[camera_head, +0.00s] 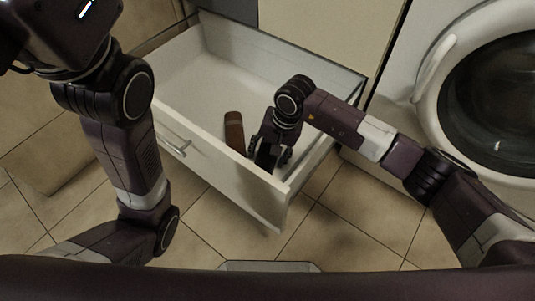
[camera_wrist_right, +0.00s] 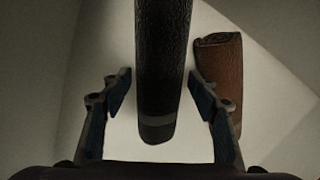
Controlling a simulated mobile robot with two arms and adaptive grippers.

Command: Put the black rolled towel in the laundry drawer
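The black rolled towel (camera_wrist_right: 163,70) is in the open laundry drawer (camera_head: 225,67), between the two fingers of my right gripper (camera_wrist_right: 160,103). In the right wrist view there is a clear gap between the towel and each finger, so the gripper is open and not touching it. In the head view my right gripper (camera_head: 270,158) reaches down inside the drawer near its front right corner, and largely hides the towel. My left arm rises at the left of the head view; its fingers are not visible.
A brown rolled towel (camera_head: 234,132) lies in the drawer left of my right gripper; it also shows in the right wrist view (camera_wrist_right: 219,85). The drawer's front panel (camera_head: 215,162) stands close to the gripper. A washing machine (camera_head: 425,60) stands at the right. The drawer's back is empty.

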